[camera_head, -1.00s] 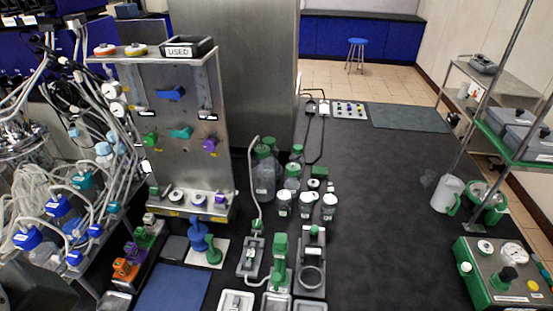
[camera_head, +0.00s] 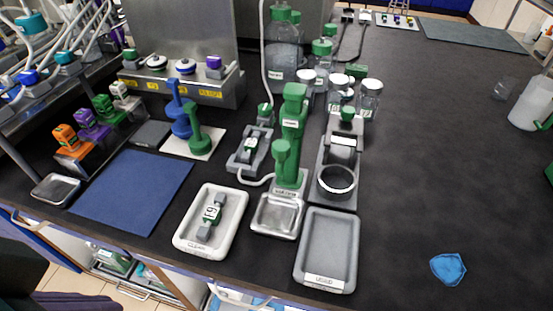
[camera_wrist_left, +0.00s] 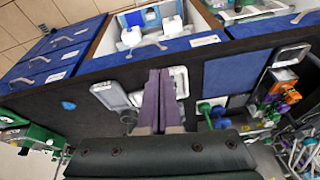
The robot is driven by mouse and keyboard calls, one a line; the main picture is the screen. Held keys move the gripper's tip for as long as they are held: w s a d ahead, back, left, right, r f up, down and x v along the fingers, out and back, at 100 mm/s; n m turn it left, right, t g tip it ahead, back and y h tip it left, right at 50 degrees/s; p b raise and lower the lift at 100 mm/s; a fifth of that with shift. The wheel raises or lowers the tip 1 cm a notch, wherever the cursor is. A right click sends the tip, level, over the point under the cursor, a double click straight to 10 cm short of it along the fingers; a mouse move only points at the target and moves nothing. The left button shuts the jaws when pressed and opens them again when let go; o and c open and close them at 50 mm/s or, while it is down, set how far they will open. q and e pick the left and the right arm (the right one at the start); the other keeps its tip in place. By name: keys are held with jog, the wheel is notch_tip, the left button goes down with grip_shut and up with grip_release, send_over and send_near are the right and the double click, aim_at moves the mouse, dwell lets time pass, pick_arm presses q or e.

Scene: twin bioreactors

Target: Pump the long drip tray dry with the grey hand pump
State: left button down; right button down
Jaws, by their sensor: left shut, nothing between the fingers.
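I cannot pick out the long drip tray or a grey hand pump with certainty. A grey device with a hose (camera_head: 250,150) stands left of a tall green-handled pump (camera_head: 292,125) in the head view. A small steel tray (camera_head: 277,232) sits in front of the green pump. My left gripper (camera_wrist_left: 160,73) is shut and empty in the left wrist view, apart from everything and above the bench's front edge. Part of it shows dark at the head view's lower left. My right gripper is not in view.
A white CLEAN tray (camera_head: 181,238) holds a grey-green part. A grey USED tray (camera_head: 325,247) is empty. A blue mat (camera_head: 133,190), jars (camera_head: 369,97), a blue and green stand (camera_head: 190,120) and a blue cloth (camera_head: 447,268) are also on the bench. The right side is mostly clear.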

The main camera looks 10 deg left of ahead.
pick_arm(q)
jog(key=w+f+n+t+y+b, duration=0.1)
jog(key=w+f+b, duration=0.1)
jog(key=f+b, duration=2.25)
jog(key=w+f+n+b, duration=0.1)
jog(key=w+f+b, duration=0.1)
jog(key=f+b, duration=2.2)
jog(key=w+d+f+t+b, duration=0.1)
jog(key=w+d+f+t, duration=0.1)
jog(key=f, duration=0.8)
jog(key=w+d+f+t+h+b, duration=0.1)
jog(key=w+d+f, duration=0.3)
jog(key=f, duration=0.6)
jog(key=shift+w+d+t+b, duration=0.25)
jog(key=shift+w+t+b, duration=0.45)
jog(key=shift+w, duration=0.35)
